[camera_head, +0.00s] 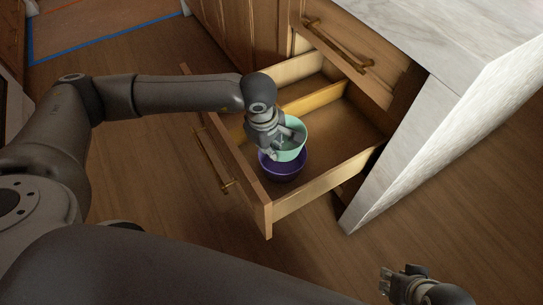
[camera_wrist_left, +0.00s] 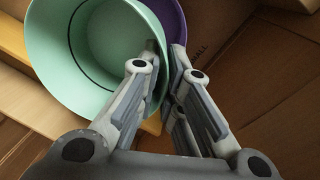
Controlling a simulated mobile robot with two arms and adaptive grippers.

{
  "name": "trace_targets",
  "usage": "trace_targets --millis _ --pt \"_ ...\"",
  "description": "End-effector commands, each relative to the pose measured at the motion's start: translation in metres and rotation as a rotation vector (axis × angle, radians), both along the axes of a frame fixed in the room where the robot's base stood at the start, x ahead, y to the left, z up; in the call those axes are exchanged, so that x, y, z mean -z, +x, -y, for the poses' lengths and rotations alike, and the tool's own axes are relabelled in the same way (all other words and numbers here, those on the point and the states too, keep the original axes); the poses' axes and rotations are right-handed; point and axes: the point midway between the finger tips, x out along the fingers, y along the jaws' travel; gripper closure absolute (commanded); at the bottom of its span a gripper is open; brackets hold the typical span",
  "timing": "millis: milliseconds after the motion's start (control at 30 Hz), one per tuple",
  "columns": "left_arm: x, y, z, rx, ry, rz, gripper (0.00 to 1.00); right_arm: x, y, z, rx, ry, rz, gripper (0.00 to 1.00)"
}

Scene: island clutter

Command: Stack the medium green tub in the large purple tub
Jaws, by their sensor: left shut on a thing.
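The medium green tub (camera_head: 290,150) is held by my left gripper (camera_head: 283,135) at its rim, above the open drawer. In the left wrist view the green tub (camera_wrist_left: 60,45) sits with one wall between the fingers of the left gripper (camera_wrist_left: 165,65). The large purple tub (camera_head: 283,171) is in the drawer, directly below the green tub and partly hidden by it. It also shows in the left wrist view (camera_wrist_left: 174,22). I cannot tell whether the green tub's base is inside the purple tub. My right gripper (camera_head: 388,282) is at the lower right, away from the drawer, and looks open and empty.
The open drawer has a wooden front (camera_head: 235,175) and a divider (camera_head: 313,99); its right part is bare. A closed drawer (camera_head: 345,45) is above it. The white marble island side (camera_head: 445,125) stands to the right.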

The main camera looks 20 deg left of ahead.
Motion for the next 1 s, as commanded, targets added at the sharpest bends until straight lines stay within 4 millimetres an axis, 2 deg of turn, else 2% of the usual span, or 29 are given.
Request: trace_targets --millis 300,567,1000 --pt "0.038 0.000 0.000 0.000 0.001 -0.002 1.00 0.001 -0.002 0.001 0.000 -0.001 0.002 0.73" --pt "0.038 0.000 0.000 0.001 0.000 0.000 1.00 0.001 -0.002 0.000 0.000 -0.001 0.002 0.73" --pt "0.051 0.000 0.000 0.001 0.000 0.000 1.00 0.014 -0.002 0.000 0.000 -0.001 0.002 0.73"
